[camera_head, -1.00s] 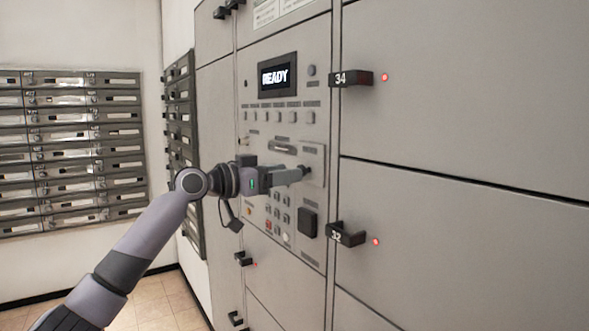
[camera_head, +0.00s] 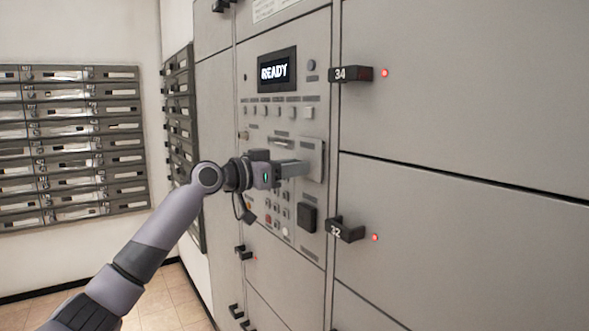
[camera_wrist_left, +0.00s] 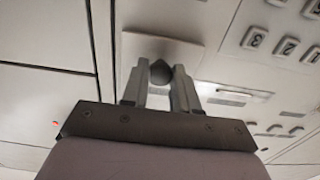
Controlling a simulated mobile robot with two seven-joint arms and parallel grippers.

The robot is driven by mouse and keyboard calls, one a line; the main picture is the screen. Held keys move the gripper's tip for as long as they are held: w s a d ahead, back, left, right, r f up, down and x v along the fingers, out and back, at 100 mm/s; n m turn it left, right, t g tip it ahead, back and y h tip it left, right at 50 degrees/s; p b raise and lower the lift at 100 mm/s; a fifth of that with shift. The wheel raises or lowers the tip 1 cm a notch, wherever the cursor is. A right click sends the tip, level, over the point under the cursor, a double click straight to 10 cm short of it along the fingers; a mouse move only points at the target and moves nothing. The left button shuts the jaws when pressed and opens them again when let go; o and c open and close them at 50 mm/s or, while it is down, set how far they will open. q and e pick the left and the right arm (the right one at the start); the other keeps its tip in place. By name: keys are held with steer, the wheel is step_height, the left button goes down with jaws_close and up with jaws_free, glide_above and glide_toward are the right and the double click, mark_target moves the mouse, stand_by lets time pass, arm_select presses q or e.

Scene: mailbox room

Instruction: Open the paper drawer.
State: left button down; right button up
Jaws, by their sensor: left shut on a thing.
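The paper drawer is most likely the small light panel (camera_head: 315,150) at the right edge of the machine's control face. It also shows in the left wrist view (camera_wrist_left: 185,30), with a dark knob (camera_wrist_left: 161,73) on its front. My left gripper (camera_head: 303,168) is at this panel, and in the left wrist view its two fingers (camera_wrist_left: 161,84) close around the knob from both sides. The panel looks level with the face; a small gap is too fine to tell. In the head view the fingers hide the knob. My right gripper is in neither view.
The control face has a READY display (camera_head: 276,72), rows of buttons and a keypad (camera_head: 280,210) under my left gripper. Mailboxes (camera_head: 70,145) line the left wall.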

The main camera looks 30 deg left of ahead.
arm_select(q)
steer(key=b+v, duration=0.3)
steer(key=v, duration=0.4)
steer(key=shift+s+a, duration=0.2)
steer(key=shift+s, duration=0.1)
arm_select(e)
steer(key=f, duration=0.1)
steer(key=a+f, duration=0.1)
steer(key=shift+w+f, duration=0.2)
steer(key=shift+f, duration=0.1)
arm_select(q)
steer(key=c, duration=0.9)
jaws_free()
steer(key=shift+o, duration=0.2)
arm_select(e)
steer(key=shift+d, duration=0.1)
arm_select(q)
steer(key=shift+b, duration=0.3)
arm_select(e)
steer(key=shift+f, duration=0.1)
arm_select(q)
steer(key=b+v, duration=0.3)
steer(key=v, duration=0.4)
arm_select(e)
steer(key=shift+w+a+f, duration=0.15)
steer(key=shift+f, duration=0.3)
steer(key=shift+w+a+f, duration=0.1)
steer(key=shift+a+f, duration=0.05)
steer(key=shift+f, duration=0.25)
